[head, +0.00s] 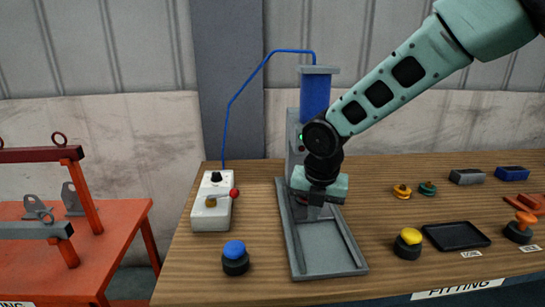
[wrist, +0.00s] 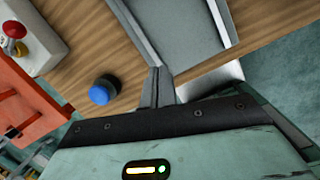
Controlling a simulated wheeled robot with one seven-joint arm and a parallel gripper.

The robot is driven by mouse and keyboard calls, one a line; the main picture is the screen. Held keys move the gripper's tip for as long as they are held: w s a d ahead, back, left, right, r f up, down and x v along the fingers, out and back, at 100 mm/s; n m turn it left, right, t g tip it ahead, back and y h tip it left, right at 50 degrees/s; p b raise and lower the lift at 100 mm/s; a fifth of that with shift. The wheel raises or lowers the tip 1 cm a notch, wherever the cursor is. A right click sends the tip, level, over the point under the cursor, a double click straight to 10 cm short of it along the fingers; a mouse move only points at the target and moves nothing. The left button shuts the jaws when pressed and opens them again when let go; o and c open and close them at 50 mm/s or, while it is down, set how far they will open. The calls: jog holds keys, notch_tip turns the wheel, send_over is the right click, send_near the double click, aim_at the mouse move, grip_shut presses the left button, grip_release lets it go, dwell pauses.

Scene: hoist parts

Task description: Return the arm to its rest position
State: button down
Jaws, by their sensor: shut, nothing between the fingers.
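My gripper (head: 315,212) is at the end of my teal arm, pointing down in front of the grey press (head: 298,255) with the blue cylinder (head: 315,92). Its fingers are together with nothing between them, over the press's base frame. In the wrist view the shut fingers (wrist: 158,86) show beside the edge of the grey frame (wrist: 140,32). My arm reaches in from the upper right and hides part of the press's column. I cannot tell whether the fingers touch the press.
A white box (head: 211,210) with a red-knobbed lever stands left, a blue hose (head: 232,110) above it. A blue button (head: 235,258) is at the front. A yellow-topped button (head: 408,244) and black tray (head: 456,236) lie right. An orange bench (head: 120,262) is at far left.

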jog(key=s+r+m+g, duration=0.2)
jog(key=s+r+m, duration=0.1)
jog(key=s+m, duration=2.1)
jog(key=s, duration=0.5)
jog(key=shift+d+r+y, duration=0.15)
jog(key=shift+d+y, duration=0.15)
